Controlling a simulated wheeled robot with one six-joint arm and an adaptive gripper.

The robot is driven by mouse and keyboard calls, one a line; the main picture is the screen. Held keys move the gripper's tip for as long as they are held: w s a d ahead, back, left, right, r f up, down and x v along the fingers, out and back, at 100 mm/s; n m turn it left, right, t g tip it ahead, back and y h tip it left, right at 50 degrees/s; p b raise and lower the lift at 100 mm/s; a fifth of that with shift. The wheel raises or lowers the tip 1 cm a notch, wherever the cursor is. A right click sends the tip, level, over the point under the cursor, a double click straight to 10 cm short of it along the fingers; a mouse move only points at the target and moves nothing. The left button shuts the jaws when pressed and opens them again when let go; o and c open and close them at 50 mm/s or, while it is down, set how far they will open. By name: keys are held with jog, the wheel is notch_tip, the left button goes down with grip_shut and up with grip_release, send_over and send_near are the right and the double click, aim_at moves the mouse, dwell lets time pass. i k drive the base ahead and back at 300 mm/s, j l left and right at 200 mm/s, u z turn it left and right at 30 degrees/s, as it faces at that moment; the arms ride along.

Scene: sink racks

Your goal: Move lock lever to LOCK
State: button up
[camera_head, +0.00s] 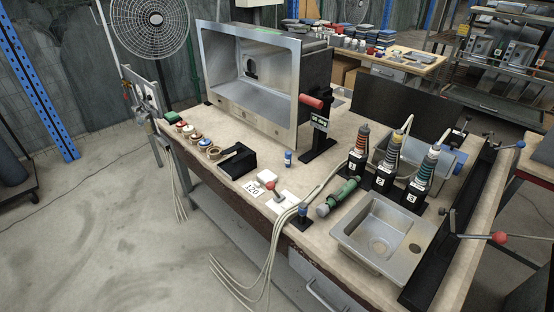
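My gripper is not in view. No lettering reading LOCK can be made out, so I cannot tell which handle is the lock lever. A small lever with a red knob (270,185) stands tilted on a white plate near the bench front. A bar with a red knob (499,238) sticks out at the right end of the bench.
Cables (262,258) hang over the front edge. The floor (90,230) at left is clear.

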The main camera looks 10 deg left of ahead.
aim_at(270, 185)
jog(key=i+j+u, duration=0.25)
jog(key=i, duration=0.15)
jog(key=i+u, duration=0.3)
jog(key=i, duration=0.15)
